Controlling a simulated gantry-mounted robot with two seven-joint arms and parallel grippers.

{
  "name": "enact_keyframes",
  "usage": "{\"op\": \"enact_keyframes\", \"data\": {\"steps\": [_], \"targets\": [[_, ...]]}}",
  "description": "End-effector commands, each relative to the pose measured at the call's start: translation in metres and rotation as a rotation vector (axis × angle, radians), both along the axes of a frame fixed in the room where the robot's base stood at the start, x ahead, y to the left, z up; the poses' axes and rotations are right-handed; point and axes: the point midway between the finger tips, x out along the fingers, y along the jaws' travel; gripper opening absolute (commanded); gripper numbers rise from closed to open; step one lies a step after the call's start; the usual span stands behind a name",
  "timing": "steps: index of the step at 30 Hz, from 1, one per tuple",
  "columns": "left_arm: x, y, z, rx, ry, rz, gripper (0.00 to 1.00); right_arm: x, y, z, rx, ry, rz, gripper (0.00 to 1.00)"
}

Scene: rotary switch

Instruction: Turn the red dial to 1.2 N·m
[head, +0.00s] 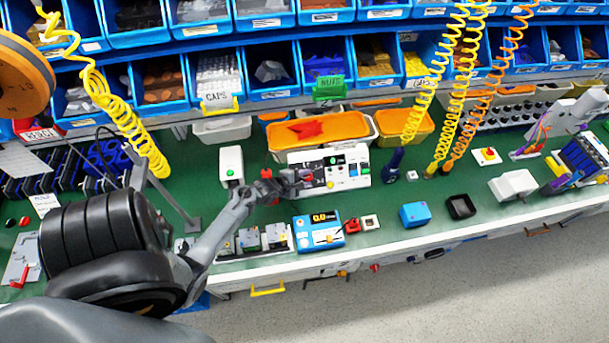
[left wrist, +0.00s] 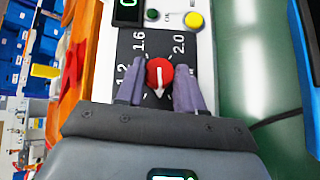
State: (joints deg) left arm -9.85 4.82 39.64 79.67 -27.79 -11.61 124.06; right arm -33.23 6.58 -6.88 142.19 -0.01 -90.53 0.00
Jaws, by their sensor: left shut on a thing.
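The red dial (left wrist: 160,74) sits on a dark plate (left wrist: 155,38) of a white panel in the left wrist view. Its white pointer points down in that picture, toward my gripper's palm. The labels 1.6 and 2.0 show above the dial, and 1.2 is partly hidden at its left. My left gripper (left wrist: 159,85) is shut on the dial, one finger at each side. In the head view my left gripper (head: 289,182) reaches the left end of the white panel (head: 350,159), where the dial cannot be made out. My right gripper is not in view.
A green button (left wrist: 152,15) and a yellow button (left wrist: 194,20) sit beside the dial. A white box (head: 231,164) stands left of the panel, and a blue meter (head: 319,238) in front. Coiled yellow hoses (head: 430,90) hang at the right. The green bench (head: 440,200) has free room.

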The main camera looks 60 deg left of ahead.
Motion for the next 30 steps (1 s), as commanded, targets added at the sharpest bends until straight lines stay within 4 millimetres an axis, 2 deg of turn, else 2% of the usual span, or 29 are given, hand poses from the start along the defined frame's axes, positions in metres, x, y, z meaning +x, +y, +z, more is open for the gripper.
{"op": "enact_keyframes", "data": {"steps": [6,7,9,20,23,29,30], "targets": [[0.000,-0.001,-0.002,0.000,0.001,0.000,0.07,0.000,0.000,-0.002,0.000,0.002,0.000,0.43],[0.000,-0.001,-0.002,0.000,0.001,0.000,0.40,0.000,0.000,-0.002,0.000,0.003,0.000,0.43],[0.000,-0.001,-0.002,0.000,0.001,0.000,0.48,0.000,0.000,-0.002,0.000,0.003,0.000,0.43],[0.000,0.000,0.003,0.000,-0.002,0.001,0.48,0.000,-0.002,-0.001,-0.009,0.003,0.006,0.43],[0.001,-0.001,0.010,-0.001,-0.002,-0.001,0.48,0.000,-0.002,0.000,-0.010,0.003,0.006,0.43],[0.002,0.000,0.044,0.004,-0.006,0.000,0.48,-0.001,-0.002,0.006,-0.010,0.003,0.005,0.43],[0.005,-0.009,0.047,-0.001,-0.008,-0.003,0.48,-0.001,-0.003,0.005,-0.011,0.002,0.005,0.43]]}}
